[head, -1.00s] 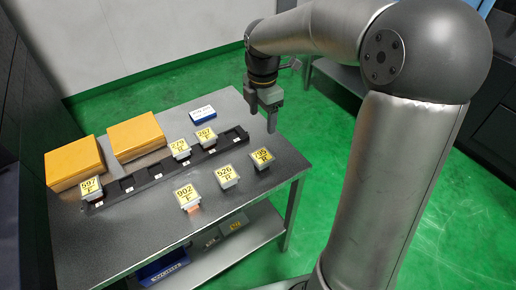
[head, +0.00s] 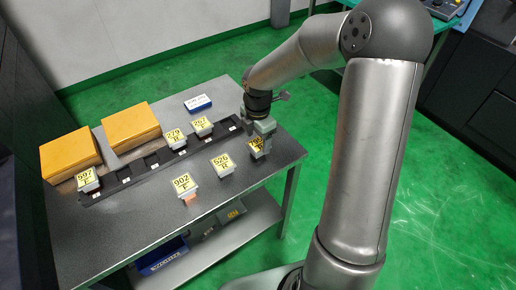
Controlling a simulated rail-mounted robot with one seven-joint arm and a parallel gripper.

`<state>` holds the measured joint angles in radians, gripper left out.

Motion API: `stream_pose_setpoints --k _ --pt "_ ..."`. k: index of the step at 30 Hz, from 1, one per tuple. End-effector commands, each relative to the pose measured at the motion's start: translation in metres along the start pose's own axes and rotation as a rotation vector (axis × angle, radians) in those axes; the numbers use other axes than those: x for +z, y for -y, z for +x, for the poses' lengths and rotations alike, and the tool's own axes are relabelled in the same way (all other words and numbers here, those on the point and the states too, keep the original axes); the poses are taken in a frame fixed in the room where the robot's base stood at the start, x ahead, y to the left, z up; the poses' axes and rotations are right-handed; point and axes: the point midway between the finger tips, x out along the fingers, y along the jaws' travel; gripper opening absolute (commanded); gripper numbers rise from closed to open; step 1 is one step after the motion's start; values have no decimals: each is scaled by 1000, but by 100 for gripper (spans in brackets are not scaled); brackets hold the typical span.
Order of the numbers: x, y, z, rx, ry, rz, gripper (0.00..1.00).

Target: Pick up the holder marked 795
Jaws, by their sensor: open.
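The holder marked 795 (head: 257,147) stands on the table near its right edge, with its yellow label partly in shadow. My gripper (head: 262,136) is open and points down right over this holder, covering part of its far side. I cannot tell whether the fingers touch it or how far they reach around it.
Holder 526 (head: 222,164) stands just left of 795, and holder 902 (head: 184,184) further left. A black rack (head: 150,164) holds 597 (head: 88,180), 279 (head: 174,139) and 267 (head: 201,126). Two yellow boxes (head: 131,126) and a small blue box (head: 198,103) stand behind.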

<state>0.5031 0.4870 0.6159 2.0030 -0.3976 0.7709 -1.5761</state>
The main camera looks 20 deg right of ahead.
Motion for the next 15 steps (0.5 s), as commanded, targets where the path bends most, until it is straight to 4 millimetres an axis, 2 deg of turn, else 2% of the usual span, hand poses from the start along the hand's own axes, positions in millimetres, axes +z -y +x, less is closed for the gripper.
stream_pose_setpoints --k 3,6,14,15 --pt "-1 2 20 -3 -2 -2 69" --pt "-1 2 30 -2 -1 0 69" --pt "0 2 33 0 0 0 69" --pt "0 2 33 0 0 0 66"
